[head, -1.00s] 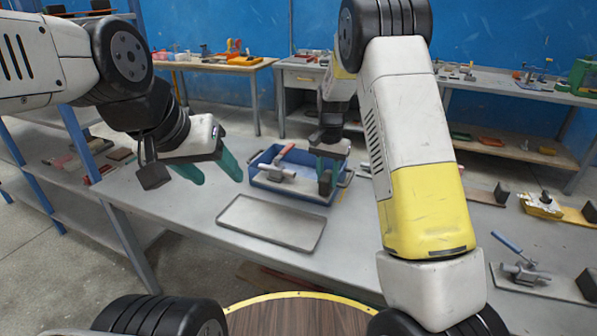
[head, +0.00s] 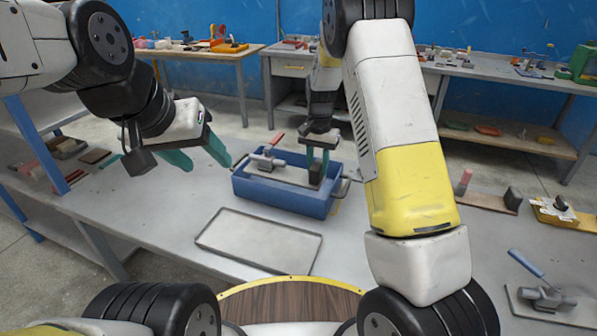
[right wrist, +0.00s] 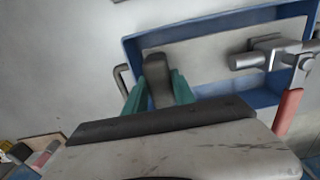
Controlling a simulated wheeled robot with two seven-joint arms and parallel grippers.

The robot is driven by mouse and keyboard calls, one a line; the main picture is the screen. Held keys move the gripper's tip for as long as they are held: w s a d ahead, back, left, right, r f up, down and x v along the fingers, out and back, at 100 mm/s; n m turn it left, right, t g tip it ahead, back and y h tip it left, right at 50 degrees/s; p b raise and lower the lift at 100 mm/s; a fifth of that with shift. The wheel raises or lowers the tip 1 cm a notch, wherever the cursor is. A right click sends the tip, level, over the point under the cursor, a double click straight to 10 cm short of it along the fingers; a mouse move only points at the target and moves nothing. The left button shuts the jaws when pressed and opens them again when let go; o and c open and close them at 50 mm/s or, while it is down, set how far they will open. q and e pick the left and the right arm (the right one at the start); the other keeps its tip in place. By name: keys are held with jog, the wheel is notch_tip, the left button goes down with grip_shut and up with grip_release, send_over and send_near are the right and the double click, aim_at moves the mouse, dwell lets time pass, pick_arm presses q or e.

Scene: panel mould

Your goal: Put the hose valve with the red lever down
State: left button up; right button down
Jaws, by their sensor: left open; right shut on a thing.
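The hose valve (head: 268,160) is a grey fitting with a red lever, fixed on a pale plate with a dark upright grip block. My right gripper (head: 317,168) is shut on that block. The right wrist view shows the teal fingers (right wrist: 157,92) on either side of the block (right wrist: 157,72), with the valve (right wrist: 262,58) and its red lever (right wrist: 288,110) at right. The plate lies within the rim of a blue crate (head: 280,196); I cannot tell whether it touches the floor. My left gripper (head: 200,158) is open and empty, left of the crate.
An empty shallow grey tray (head: 258,241) lies on the table in front of the crate. A valve with a blue lever (head: 543,297) on a plate is at the lower right. A yellow item (head: 556,211) lies at right. The table is clear left of the tray.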

notch_tip(320, 180, down, 8)
jog(key=shift+f, duration=0.2)
dwell(0.3)
jog(key=c, duration=1)
grip_release()
jog(key=shift+f, duration=0.1)
jog(key=shift+c, duration=0.2)
